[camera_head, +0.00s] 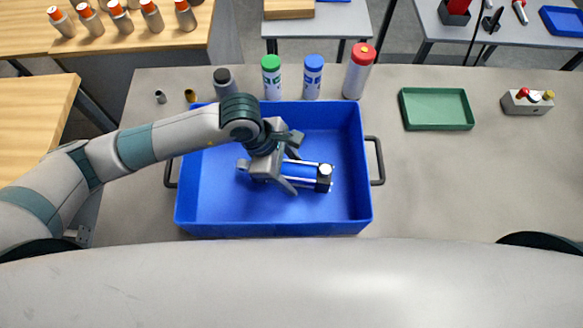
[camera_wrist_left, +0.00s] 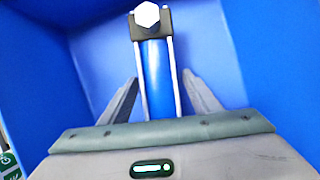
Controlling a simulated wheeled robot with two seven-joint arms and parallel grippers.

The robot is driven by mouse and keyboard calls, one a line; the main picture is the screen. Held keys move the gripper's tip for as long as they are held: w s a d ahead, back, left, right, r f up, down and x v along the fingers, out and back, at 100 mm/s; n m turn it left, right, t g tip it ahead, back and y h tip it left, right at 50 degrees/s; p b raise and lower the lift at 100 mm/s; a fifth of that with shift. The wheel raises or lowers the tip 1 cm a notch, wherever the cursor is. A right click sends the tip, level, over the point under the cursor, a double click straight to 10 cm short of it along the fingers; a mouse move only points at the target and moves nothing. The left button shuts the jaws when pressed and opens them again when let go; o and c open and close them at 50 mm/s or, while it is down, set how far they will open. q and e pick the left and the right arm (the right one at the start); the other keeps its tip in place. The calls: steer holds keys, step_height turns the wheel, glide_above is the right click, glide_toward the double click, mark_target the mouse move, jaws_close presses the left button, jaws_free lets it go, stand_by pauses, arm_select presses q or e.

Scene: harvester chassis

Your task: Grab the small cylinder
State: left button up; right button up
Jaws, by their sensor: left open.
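The small cylinder (camera_head: 305,170) lies in the blue bin. It has a blue body, thin silvery rods along its sides and a dark end block with a light, bolt-like top. In the left wrist view the cylinder (camera_wrist_left: 155,75) runs away from the gripper, between the two fingers. My left gripper (camera_head: 296,165) is inside the bin, over the near end of the cylinder. Its fingers (camera_wrist_left: 160,98) stand apart on either side of the blue body, with gaps visible. The palm hides the cylinder's near end. My right gripper is not in view.
The blue bin (camera_head: 347,214) has upright walls and dark side handles. Several capped bottles, such as a red-capped one (camera_head: 358,72), stand behind it. A green tray (camera_head: 436,109) and a small grey box (camera_head: 526,102) lie on the right. The table between them is clear.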

mark_target(292, 168)
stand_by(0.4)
arm_select(q)
jaws_close()
steer(key=shift+w, duration=0.1)
steer(key=shift+r, duration=0.1)
steer(key=shift+d+r, duration=0.1)
step_height(292, 168, up, 8)
steer(key=b, duration=0.3)
steer(key=shift+r, duration=0.15)
steer(key=shift+r+b, duration=0.3)
steer(key=shift+r, duration=0.4)
